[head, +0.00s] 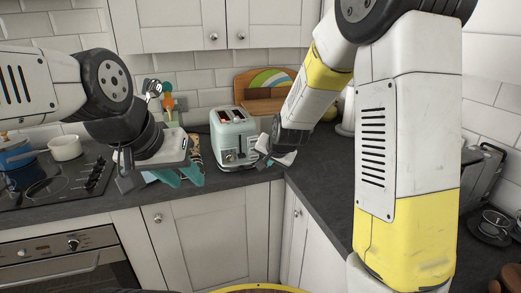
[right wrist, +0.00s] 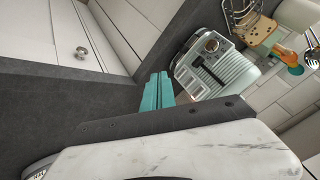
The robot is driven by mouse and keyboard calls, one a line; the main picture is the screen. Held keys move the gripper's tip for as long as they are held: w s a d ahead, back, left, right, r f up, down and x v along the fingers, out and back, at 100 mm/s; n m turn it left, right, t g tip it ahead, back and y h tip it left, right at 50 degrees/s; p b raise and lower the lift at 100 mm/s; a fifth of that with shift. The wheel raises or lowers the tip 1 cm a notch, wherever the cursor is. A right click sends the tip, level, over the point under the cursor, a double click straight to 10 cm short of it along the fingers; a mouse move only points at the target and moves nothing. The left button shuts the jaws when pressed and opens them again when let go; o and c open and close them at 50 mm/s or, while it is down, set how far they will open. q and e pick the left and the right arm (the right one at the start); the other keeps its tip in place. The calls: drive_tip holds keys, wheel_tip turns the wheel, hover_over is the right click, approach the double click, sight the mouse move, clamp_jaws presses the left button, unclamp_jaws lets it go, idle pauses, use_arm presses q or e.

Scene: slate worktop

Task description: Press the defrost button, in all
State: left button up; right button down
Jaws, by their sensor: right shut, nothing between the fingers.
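A mint-green toaster (head: 226,128) stands upright on the worktop near the corner, with slots on top and a knob and small controls on its front. It also shows in the right wrist view (right wrist: 230,72), turned on its side by the camera angle. I cannot make out which control is the defrost button. My right gripper (right wrist: 158,76) is shut and empty, its teal fingertips close to the toaster's front; contact cannot be told. In the head view its fingers are hidden beside the toaster's right side. My left gripper (head: 180,178) is open and empty, left of the toaster.
A hob with a white pot (head: 65,147) and a blue pot (head: 14,155) lies at left. A utensil holder, wooden boards (head: 264,91) and a tiled wall are behind. A dark rack (head: 485,175) stands at right. The worktop's front edge runs below the toaster.

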drive_tip(key=shift+w+a+f+t, duration=0.15)
drive_tip(key=shift+w+f+t, duration=0.15)
drive_tip(key=shift+w+f, duration=0.75)
drive_tip(key=shift+f, duration=0.1)
drive_tip(key=w+a, duration=0.2)
drive_tip(key=w, duration=0.6)
drive_tip(key=shift+a, duration=0.4)
drive_tip(key=shift+w, duration=0.1)
idle(1.1)
drive_tip(key=shift+w+a, duration=0.1)
drive_tip(key=shift+w, duration=0.25)
drive_tip(key=shift+w+a, duration=0.15)
drive_tip(key=shift+w, duration=0.25)
idle(0.6)
drive_tip(key=shift+s, duration=0.1)
drive_tip(key=shift+s+d, duration=0.25)
drive_tip(key=shift+s, duration=0.45)
